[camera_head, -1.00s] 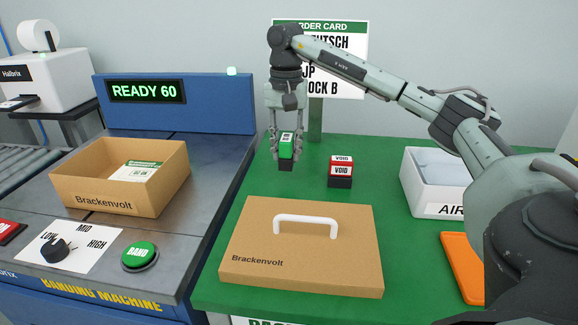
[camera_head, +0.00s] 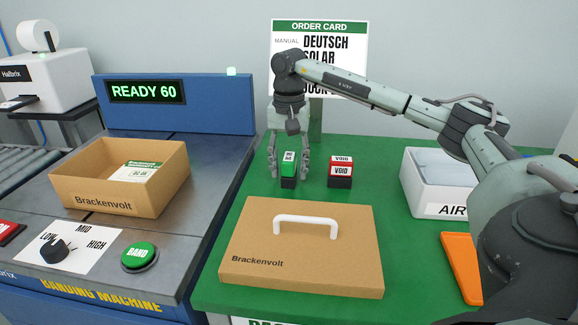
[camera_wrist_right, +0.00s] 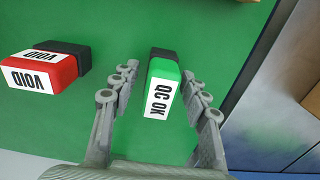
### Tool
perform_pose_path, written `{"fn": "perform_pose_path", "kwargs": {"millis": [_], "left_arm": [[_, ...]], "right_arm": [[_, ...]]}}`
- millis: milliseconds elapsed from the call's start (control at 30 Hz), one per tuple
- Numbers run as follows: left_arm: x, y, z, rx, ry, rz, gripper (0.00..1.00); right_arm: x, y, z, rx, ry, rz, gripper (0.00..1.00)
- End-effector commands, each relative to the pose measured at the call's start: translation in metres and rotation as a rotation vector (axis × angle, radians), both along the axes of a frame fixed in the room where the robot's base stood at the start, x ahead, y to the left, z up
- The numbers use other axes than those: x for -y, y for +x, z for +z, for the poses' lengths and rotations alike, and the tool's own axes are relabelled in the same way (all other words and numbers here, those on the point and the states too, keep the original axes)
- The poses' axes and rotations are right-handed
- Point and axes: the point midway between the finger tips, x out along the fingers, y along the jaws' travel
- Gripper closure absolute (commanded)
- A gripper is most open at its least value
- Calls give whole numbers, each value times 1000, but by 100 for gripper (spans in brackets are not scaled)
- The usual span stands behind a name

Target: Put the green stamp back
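The green stamp (camera_head: 288,170), with a dark base and a white QC OK label, stands upright on the green table (camera_head: 400,255), left of the red VOID stamp (camera_head: 341,169). My right gripper (camera_head: 289,174) points down over the green stamp with a finger on each side. In the right wrist view the open fingers (camera_wrist_right: 159,72) leave a gap on both sides of the green stamp (camera_wrist_right: 162,92). The red stamp (camera_wrist_right: 40,72) lies to the left there, clear of the fingers. My left gripper is not in view.
A closed brown box lid (camera_head: 300,265) with a white handle lies in front of the stamps. A white bin (camera_head: 428,190) and an orange item (camera_head: 461,268) are at the right. An open Brackenvolt carton (camera_head: 105,198) sits on the banding machine (camera_head: 215,165) at the left.

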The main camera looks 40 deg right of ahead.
Motion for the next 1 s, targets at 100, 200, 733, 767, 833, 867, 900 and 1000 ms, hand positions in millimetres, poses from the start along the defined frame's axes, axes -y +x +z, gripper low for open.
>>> {"fn": "perform_pose_path", "kwargs": {"millis": [100,200,733,767,833,867,900,1000], "left_arm": [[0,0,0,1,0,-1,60],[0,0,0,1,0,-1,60],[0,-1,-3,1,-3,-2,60],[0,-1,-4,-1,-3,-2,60],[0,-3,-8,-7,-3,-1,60],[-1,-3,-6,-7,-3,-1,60],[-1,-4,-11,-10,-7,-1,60],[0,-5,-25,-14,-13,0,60]], "right_arm": [[0,0,0,0,0,0,52],[0,0,0,0,0,0,52],[-1,1,82,5,2,1,52],[-1,1,88,4,1,1,52],[-1,1,101,4,2,1,52],[-1,1,106,4,1,1,52],[0,1,113,3,0,1,52],[0,1,120,1,0,0,52]]}}
